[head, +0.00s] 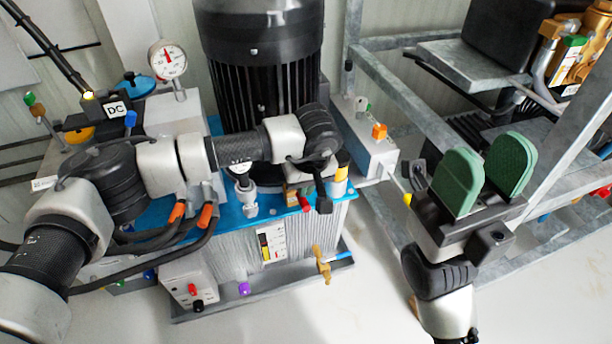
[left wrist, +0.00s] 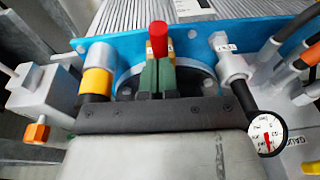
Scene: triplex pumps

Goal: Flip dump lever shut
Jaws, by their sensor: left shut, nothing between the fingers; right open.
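A red-capped handle (left wrist: 158,38) stands just beyond my left fingertips in the left wrist view. It also shows as a small red end (head: 304,204) at the front edge of the blue tank top in the head view. I cannot tell for certain that it is the dump lever. My left gripper (left wrist: 158,78) is shut and empty, its green fingers together right before the red handle; whether they touch it is unclear. In the head view my left arm hides most of that spot. My right gripper (head: 484,172) is open and empty, raised off to the right.
A yellow-banded cylinder (left wrist: 97,75) and a grey fitting (left wrist: 230,65) flank the red handle. A box with an orange knob (head: 380,132), a pressure gauge (head: 167,60) and a big black motor (head: 262,70) stand around it. A brass tap (head: 322,265) sits low in front. Metal frame rails (head: 400,100) rise at right.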

